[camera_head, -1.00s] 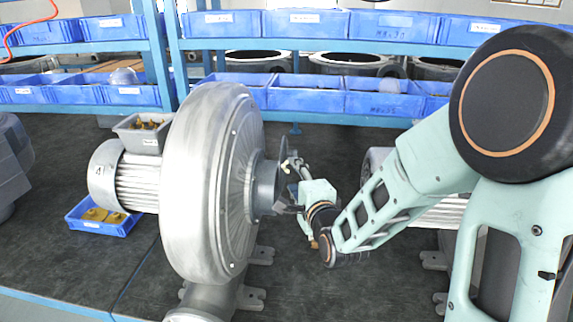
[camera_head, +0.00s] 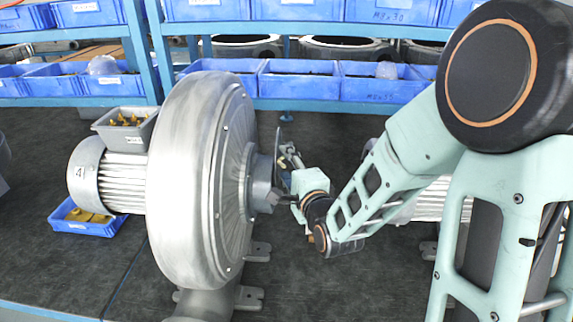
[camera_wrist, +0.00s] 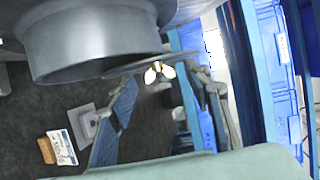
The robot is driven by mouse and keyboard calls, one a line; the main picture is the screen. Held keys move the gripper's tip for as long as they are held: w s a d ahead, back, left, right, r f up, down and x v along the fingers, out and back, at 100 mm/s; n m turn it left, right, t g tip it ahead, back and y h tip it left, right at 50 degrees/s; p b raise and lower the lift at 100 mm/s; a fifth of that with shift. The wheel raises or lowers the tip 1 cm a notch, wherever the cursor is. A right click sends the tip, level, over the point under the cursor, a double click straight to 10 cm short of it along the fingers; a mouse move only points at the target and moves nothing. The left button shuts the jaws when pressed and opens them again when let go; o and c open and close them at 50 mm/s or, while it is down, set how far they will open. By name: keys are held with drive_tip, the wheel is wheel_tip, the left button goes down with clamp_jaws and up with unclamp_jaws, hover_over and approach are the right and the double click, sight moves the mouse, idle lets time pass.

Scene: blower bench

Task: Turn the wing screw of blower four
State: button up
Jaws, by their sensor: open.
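Blower four (camera_head: 185,180) stands left of centre in the head view, a large grey housing with a "4" on its motor (camera_head: 122,182). Its round inlet pipe (camera_head: 262,182) faces right, toward my gripper (camera_head: 285,173). In the wrist view the inlet pipe (camera_wrist: 95,40) fills the upper left. My gripper (camera_wrist: 160,95) is open, its two blue-padded fingers apart. A small bright lobed piece (camera_wrist: 158,72), possibly the wing screw, shows between and beyond the fingertips. I cannot tell whether they touch it. The screw is not distinguishable in the head view.
A blue tray with yellow parts (camera_head: 86,220) lies below the motor. Another blower (camera_head: 440,205) stands at right, partly behind my arm. Blue bins (camera_head: 300,80) line the rack behind. A small box with a label (camera_wrist: 60,147) lies on the dark surface.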

drive_tip(key=shift+c, duration=0.5)
drive_tip(key=c, duration=1)
drive_tip(key=shift+c, duration=0.2)
drive_tip(key=shift+f+b, duration=0.25)
drive_tip(key=shift+b, duration=0.45)
